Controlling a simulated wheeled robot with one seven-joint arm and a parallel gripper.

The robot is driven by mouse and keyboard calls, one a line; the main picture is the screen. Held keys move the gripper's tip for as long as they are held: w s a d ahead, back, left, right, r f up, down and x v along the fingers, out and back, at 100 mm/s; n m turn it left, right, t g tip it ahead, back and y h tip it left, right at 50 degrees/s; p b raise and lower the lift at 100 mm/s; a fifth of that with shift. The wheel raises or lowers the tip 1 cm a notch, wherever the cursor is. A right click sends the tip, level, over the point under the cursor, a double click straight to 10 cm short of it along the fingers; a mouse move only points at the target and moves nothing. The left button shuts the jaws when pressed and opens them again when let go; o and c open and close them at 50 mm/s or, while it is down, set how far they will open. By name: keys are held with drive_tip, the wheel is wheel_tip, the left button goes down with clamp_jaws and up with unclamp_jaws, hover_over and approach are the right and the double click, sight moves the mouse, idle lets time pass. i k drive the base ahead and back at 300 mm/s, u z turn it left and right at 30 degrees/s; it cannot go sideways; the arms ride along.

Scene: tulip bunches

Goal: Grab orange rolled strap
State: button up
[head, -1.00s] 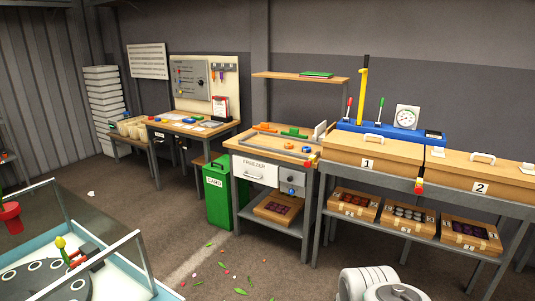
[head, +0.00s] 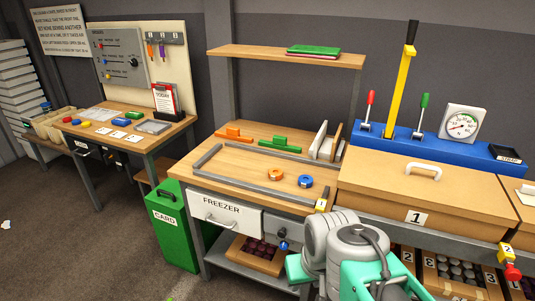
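The orange rolled strap (head: 275,174) is a small ring-shaped roll with a dark centre. It lies on the wooden top of the freezer workbench (head: 238,165), inside a low grey rail frame. A similar blue roll (head: 305,181) lies just to its right, a little apart. My arm's grey and teal links show at the bottom, in front of the bench's right end and well below the strap. The fingers of my gripper do not show, so I cannot see whether it is open or shut. Nothing touches the strap.
Orange (head: 233,135) and green (head: 281,145) handled tools lie behind the rail. Upright panels (head: 325,143) stand at the bench's back right. A shelf (head: 285,57) hangs above. Crate 1 (head: 430,187) adjoins on the right. A green card bin (head: 173,227) stands left on the floor.

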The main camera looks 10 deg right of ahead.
sight(275, 174)
drive_tip(key=i, duration=0.35)
drive_tip(key=u, duration=1.35)
drive_tip(key=i, duration=2.5)
drive_tip(key=z, duration=2.2)
